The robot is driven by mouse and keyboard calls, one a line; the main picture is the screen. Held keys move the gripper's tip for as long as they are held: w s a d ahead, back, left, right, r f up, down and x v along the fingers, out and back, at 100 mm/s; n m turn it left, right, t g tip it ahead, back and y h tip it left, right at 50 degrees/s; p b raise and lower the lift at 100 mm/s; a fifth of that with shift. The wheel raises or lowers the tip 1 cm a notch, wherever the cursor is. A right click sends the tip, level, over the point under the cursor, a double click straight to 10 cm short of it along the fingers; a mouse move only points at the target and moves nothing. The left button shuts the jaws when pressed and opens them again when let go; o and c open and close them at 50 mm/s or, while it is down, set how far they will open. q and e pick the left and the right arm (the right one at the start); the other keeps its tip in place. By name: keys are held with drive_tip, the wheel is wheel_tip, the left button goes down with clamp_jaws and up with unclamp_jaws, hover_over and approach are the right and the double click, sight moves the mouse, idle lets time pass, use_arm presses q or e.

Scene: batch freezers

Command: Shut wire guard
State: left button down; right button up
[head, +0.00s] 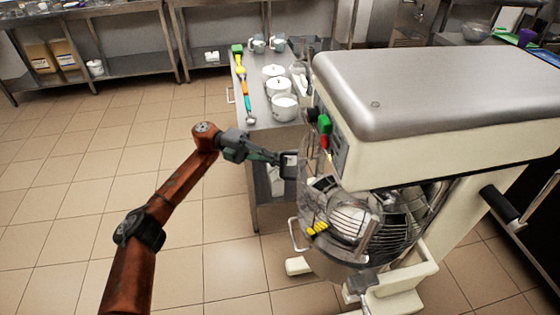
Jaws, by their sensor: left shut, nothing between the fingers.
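The wire guard (357,221) is at the front of a large cream mixer (430,90) on the right, above its steel bowl (340,265). Its curved wires show around the bowl's mouth. I cannot tell exactly how far round it stands. My left gripper (284,160) reaches in from the left and is shut, with its tips close to the mixer's left side, just above and left of the guard. I cannot tell whether the tips touch anything. A green and a red button (324,125) sit on the mixer's side above the gripper tips. My right gripper is not in view.
A steel table (258,132) behind the gripper holds white pots (284,107), mugs (258,44) and colourful utensils (242,82). A bowl handle (297,236) sticks out to the left. Steel shelves line the back wall. The tiled floor at left is clear.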

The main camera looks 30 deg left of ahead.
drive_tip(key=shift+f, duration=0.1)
